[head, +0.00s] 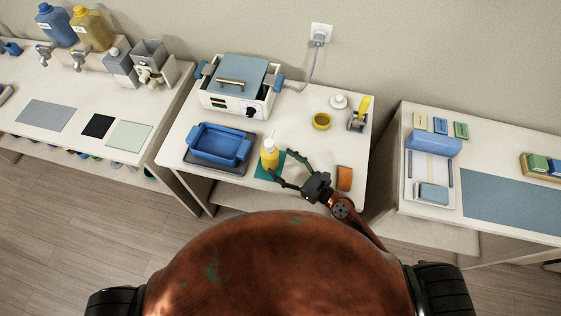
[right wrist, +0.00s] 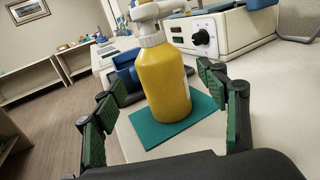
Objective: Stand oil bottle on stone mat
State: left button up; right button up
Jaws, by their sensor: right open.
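A yellow oil bottle (head: 269,155) with a white top stands upright on a flat teal mat (head: 262,176) at the front of the middle table. The right wrist view shows the bottle (right wrist: 163,85) close up, its base on the teal mat (right wrist: 148,135). My right gripper (head: 281,166) is open, with its fingers to either side of the bottle in the wrist view (right wrist: 162,80). Clear gaps show between bottle and fingers there. I cannot tell from the pictures whether this teal mat is the stone one. My left gripper is out of view.
A blue tray (head: 240,151) sits left of the bottle, and the wax warmer (head: 211,101) stands behind. A yellow ring-shaped container (head: 321,121), a white lidded jar (head: 338,101) and an orange block (head: 344,178) are to the right. Grey (head: 45,115), black (head: 97,126) and pale green (head: 129,136) mats lie on the left table.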

jog(key=shift+v, duration=0.9)
jog(key=v, duration=1.2)
jog(key=shift+d, duration=0.1)
